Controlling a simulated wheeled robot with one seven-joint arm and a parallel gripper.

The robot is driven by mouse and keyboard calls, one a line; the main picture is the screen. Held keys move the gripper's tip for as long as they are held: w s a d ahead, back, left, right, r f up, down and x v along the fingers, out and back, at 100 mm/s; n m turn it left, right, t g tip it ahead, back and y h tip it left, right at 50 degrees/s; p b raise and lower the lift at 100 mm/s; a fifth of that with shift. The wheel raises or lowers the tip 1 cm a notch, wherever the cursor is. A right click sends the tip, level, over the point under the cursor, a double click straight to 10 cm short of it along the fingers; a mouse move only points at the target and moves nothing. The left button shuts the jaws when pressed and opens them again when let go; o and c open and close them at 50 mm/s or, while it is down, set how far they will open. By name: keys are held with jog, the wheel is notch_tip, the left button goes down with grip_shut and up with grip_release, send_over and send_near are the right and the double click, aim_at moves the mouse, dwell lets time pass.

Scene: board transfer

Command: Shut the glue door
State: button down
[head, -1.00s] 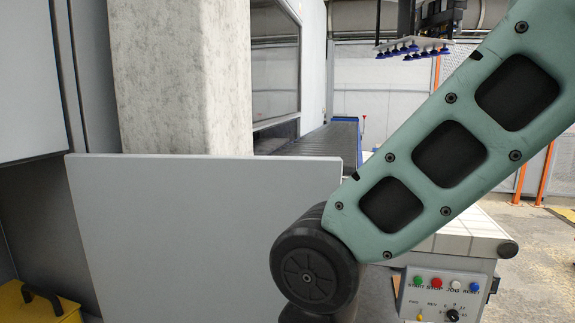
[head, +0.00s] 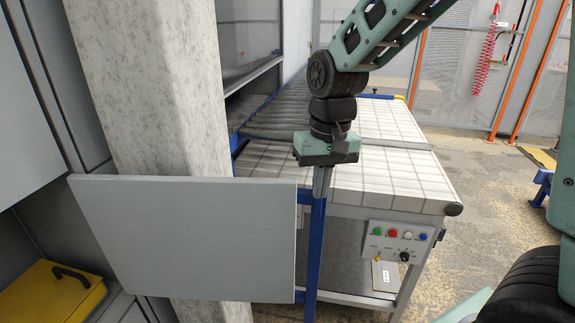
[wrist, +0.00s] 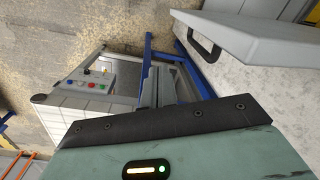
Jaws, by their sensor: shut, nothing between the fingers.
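The glue door is a flat grey panel (head: 185,240) standing open in the left half of the head view. Its free edge is towards the right. In the wrist view the door (wrist: 255,32) fills the top right, with a black handle on its face; that face is hidden in the head view. My gripper (head: 320,192) points down, just right of the door's top right corner in the head view, with its fingers shut and empty. In the wrist view the fingers (wrist: 151,92) show beyond the gripper's dark edge, apart from the door.
A concrete pillar (head: 155,90) stands behind the door. A white-topped table (head: 395,172) with a button panel (head: 398,241) and a blue post (head: 315,245) is close to my gripper. A yellow box (head: 45,300) sits at lower left. Open floor (head: 490,230) lies at right.

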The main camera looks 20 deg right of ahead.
aim_at(288, 199)
jog(key=w+a+r+m+g+p, duration=0.2)
jog(key=w+a+r+m, duration=0.15)
jog(key=w+r, duration=0.3)
jog(key=shift+g, duration=0.4)
jog(key=shift+s+a+f+p, duration=0.55)
jog(key=shift+s+f+p, duration=0.35)
jog(key=shift+f, duration=0.45)
jog(key=shift+s+a+f+p, duration=0.6)
jog(key=shift+s+f, duration=0.45)
jog(key=shift+f, duration=0.35)
jog(key=shift+s+a+f+p, duration=0.5)
jog(key=shift+s+f+p, duration=0.4)
jog(key=shift+f, duration=0.45)
jog(key=shift+s, duration=0.1)
jog(key=shift+s, duration=0.1)
